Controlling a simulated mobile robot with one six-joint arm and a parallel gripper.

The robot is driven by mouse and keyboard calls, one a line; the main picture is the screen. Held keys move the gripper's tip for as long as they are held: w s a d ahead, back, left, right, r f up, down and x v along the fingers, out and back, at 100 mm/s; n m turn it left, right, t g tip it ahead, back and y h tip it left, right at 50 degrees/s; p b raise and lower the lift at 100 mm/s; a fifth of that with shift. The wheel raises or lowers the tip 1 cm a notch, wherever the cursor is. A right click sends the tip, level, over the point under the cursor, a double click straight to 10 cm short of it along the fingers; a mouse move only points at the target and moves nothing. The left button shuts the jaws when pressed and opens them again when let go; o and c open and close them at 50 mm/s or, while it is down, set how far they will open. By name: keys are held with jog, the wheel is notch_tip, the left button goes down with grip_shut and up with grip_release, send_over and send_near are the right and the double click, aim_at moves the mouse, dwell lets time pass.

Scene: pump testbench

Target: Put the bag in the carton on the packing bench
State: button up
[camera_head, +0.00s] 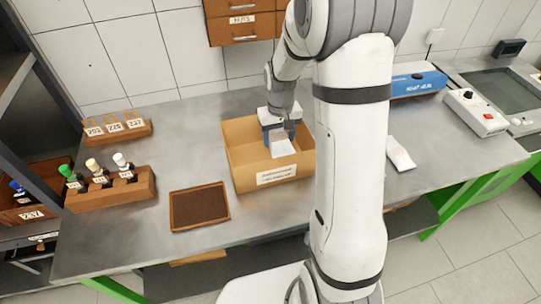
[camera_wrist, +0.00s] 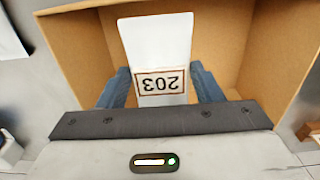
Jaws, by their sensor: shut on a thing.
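The carton (camera_head: 243,180) is an open brown box with a printed label on its front, standing on the grey packing bench. My gripper (camera_head: 281,133) is over and partly inside the carton's opening. It is shut on a white bag (camera_head: 281,149). In the wrist view the bag (camera_wrist: 157,45) carries a label reading 203 and sits between the blue fingers of my gripper (camera_wrist: 161,88). The carton's inner walls (camera_wrist: 80,45) surround it there. I cannot tell whether the bag touches the carton's floor.
Another white bag or packet (camera_head: 400,154) lies right of my arm. A brown tray (camera_head: 200,207) lies left of the carton. A wooden rack with bottles (camera_head: 110,190) and a numbered rack (camera_head: 117,128) stand further left. A blue heat sealer (camera_head: 418,80) is at the back right.

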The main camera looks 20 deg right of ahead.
aim_at(279, 139)
notch_tip(279, 139, down, 4)
jog(key=shift+f+p, duration=0.1)
jog(key=shift+p, duration=0.25)
jog(key=shift+f+p, duration=0.35)
jog(key=shift+f, duration=1.85)
jog(key=shift+f, duration=0.2)
jog(key=o, duration=1.2)
jog(key=shift+r, duration=0.2)
